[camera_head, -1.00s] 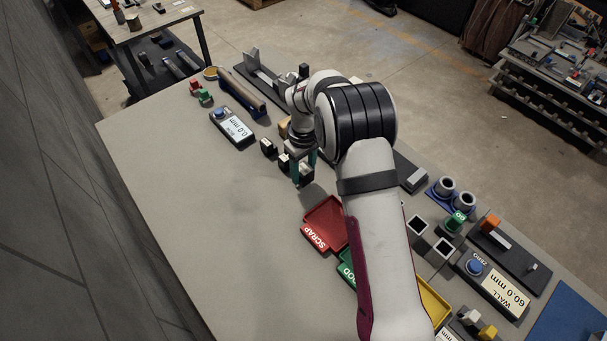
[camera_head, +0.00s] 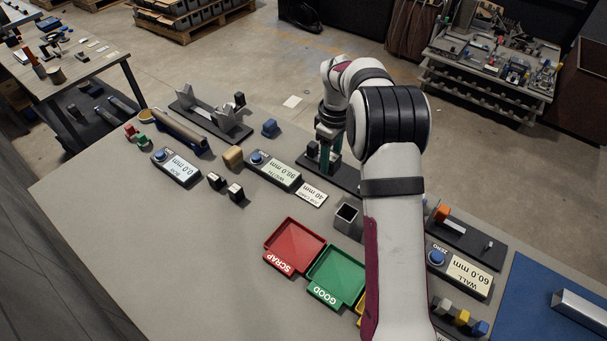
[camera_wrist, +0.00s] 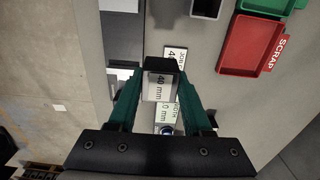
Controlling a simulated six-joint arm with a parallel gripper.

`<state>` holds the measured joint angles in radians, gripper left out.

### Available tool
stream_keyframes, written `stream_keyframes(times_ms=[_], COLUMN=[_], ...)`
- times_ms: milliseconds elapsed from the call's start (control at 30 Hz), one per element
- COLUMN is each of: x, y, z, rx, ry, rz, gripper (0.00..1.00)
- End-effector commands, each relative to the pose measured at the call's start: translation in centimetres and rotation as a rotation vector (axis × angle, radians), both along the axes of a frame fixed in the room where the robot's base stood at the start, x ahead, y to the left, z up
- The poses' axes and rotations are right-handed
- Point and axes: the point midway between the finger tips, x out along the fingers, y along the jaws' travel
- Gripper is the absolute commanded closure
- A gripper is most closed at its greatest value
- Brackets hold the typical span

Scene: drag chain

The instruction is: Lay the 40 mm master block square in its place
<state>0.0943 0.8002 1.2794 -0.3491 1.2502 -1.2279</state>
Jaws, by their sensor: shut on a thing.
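My gripper (camera_head: 322,160) is over the dark bed of the width gauge (camera_head: 345,180), behind its display (camera_head: 275,170). In the wrist view, my gripper (camera_wrist: 159,88) is shut on the master block (camera_wrist: 158,86), a pale block with a dark end and a "40 mm" label. The block lies between the two green fingers. The gauge bed (camera_wrist: 122,45) shows left of it. A white label card (camera_head: 311,194) reading 40 mm lies in front of the bed. I cannot tell whether the block touches the bed.
The red SCRAP tray (camera_head: 295,245), green GOOD tray (camera_head: 338,275) and a grey square tube (camera_head: 346,216) are in front.

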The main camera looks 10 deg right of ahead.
Motion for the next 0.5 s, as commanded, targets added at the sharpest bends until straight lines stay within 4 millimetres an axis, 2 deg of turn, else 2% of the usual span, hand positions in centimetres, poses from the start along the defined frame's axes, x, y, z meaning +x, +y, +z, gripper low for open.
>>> stream_keyframes(times_ms=[33, 100, 200, 300, 500], x=[1.0, 1.9, 2.7, 3.0, 3.0], y=[-1.9, -4.2, -6.4, -7.4, -7.5], z=[-0.3, -0.6, -1.0, -1.1, -1.0], rx=[0.001, 0.001, 0.002, 0.002, 0.002], ry=[-0.002, -0.002, -0.002, -0.002, -0.004], rz=[-0.007, -0.007, -0.006, -0.005, -0.003], gripper=[1.00, 1.00, 1.00, 1.00, 1.00])
